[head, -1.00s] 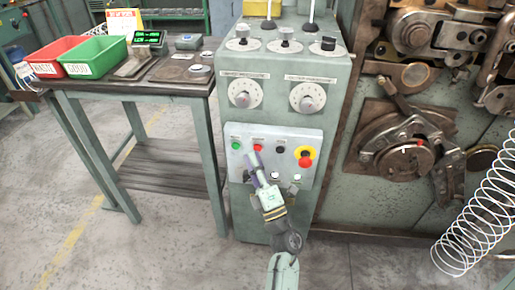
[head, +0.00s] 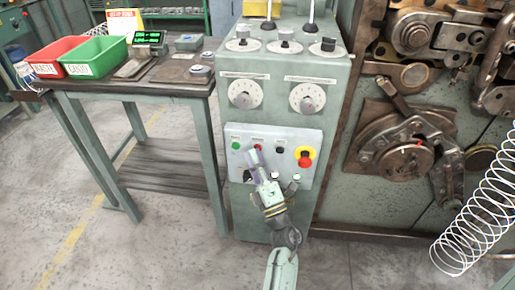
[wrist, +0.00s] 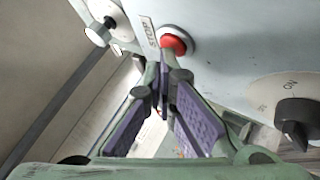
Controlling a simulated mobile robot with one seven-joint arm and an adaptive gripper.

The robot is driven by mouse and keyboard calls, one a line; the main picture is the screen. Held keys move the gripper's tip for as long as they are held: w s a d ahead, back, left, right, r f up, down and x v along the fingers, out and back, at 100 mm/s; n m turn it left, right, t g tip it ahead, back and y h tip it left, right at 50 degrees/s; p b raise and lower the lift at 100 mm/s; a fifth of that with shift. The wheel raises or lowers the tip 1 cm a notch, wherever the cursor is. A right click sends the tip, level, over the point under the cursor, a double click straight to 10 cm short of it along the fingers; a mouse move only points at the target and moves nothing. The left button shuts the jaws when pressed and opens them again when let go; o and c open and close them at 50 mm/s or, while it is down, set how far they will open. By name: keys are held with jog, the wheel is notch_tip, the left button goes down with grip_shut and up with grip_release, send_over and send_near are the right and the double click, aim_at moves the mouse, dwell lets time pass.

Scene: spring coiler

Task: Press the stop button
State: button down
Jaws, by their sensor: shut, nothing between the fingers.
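The stop button (wrist: 173,43) is a round red button on the pale panel, beside a printed STOP label (wrist: 149,32) in the wrist view. In the head view the red button (head: 258,147) is in the panel's upper row, partly hidden by my gripper (head: 252,155). My gripper (wrist: 164,78) is shut and empty, with purple pads on its fingers. Its tips are close to the red button, just below it in the wrist view. I cannot tell whether they touch it.
A green button (head: 236,145) is to the left, a black one (head: 280,150) to the right. A red emergency button on yellow (head: 305,157) is farther right. A black ON selector knob (wrist: 298,118) juts out near my fingers in the wrist view.

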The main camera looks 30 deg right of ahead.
jog(key=shift+w, duration=0.1)
dwell(0.5)
jog(key=shift+s+a+b, duration=0.3)
jog(key=shift+s+a, duration=0.05)
jog(key=shift+s, duration=0.35)
